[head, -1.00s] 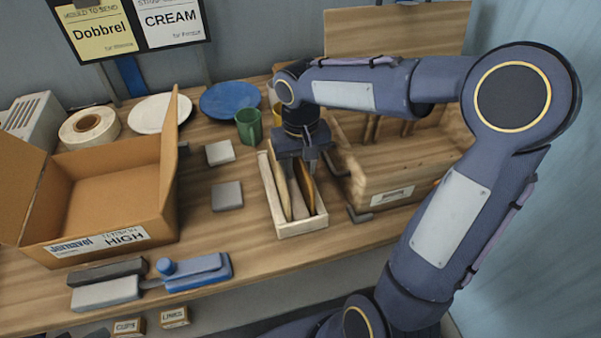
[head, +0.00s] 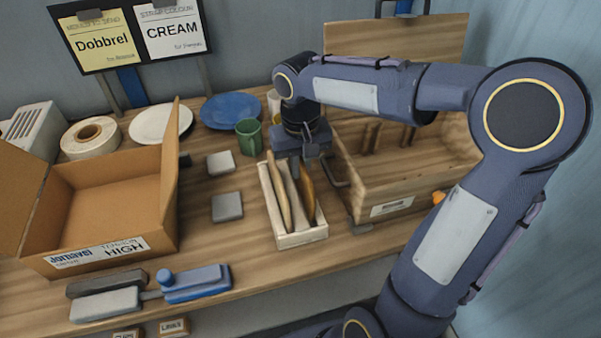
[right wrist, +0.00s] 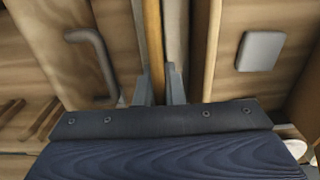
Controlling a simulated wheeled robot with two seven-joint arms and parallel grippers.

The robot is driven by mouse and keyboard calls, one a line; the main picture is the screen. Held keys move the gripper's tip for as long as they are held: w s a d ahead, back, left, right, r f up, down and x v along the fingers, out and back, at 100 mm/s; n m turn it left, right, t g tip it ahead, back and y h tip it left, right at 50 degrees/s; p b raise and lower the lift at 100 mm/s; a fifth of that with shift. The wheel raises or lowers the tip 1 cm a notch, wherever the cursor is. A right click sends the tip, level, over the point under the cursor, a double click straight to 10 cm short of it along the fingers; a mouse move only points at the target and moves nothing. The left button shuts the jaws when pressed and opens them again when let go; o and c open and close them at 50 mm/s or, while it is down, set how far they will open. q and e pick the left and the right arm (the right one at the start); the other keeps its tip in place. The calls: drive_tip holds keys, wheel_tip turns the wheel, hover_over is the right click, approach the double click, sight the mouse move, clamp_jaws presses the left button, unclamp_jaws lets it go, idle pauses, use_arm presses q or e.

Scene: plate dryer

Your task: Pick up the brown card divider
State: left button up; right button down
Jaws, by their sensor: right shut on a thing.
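The brown card divider (head: 308,200) is a thin orange-brown sheet standing in the right part of a narrow light wooden box (head: 301,239) in the head view. In the right wrist view it is a narrow upright strip (right wrist: 153,45) running between the fingers. My right gripper (right wrist: 158,88) is shut on it from above; in the head view this gripper (head: 302,166) is over the box, and its fingertips are partly hidden. A paler tan divider (head: 280,197) stands to the left in the same box. My left gripper is not in view.
A wooden crate (head: 415,190) stands close on the right, with a dark handle (right wrist: 92,62) beside the gripper. A green cup (head: 249,137) is behind the box. Grey square pads (head: 227,207) and an open cardboard box (head: 110,205) are to the left.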

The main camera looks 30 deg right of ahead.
drive_tip(key=s+a+r+p, duration=0.2)
drive_tip(key=s+a+r, duration=0.5)
drive_tip(key=s+r, duration=0.5)
drive_tip(key=shift+a+r, duration=0.25)
drive_tip(key=shift+w, duration=0.1)
